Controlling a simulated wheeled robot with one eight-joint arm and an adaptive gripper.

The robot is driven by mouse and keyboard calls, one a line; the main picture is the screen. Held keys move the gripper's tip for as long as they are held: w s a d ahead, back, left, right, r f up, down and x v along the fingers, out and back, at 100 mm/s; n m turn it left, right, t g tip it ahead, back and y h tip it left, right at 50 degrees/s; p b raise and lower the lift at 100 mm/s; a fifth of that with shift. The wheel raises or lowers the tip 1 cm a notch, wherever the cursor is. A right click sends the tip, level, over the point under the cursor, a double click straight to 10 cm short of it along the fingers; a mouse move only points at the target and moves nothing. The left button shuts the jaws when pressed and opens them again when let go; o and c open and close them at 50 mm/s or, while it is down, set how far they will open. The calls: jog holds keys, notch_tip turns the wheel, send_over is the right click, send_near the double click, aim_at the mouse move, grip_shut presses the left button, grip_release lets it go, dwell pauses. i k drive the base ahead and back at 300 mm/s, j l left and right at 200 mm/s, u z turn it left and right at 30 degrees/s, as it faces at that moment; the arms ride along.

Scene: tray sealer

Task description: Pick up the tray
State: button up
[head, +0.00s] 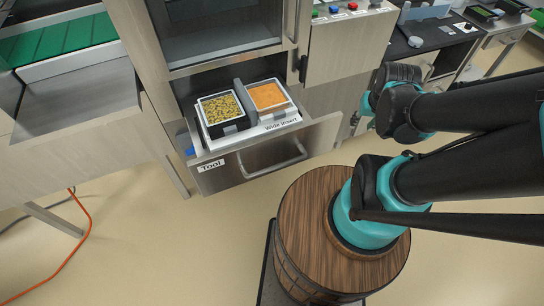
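Two filled trays sit side by side in the open drawer (222,171) in the head view. The left tray (214,128) is dark with a pale rim and holds small yellow-green pieces. The right tray (274,110) has a pale rim and holds orange contents. Both rest in a white insert marked "Wide insert" (283,126). I cannot tell which one the task means. My arm comes in from the right and its wrist links are to the right of the drawer, apart from both trays. I cannot make out my gripper's fingers.
The drawer front, labelled "Tool", has a bar handle (275,160). An open cabinet bay (220,30) is above it. A control panel (350,45) with coloured buttons juts out at upper right. A metal-topped table (80,100) stands left.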

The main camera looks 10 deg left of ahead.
aim_at(223, 114)
jog(key=i+l+u, duration=0.1)
jog(key=u, duration=0.15)
jog(key=l+u, duration=0.2)
jog(key=l, duration=0.15)
jog(key=j+u, duration=0.25)
jog(key=u, duration=0.2)
jog(key=j+u, duration=0.25)
jog(key=u, duration=0.15)
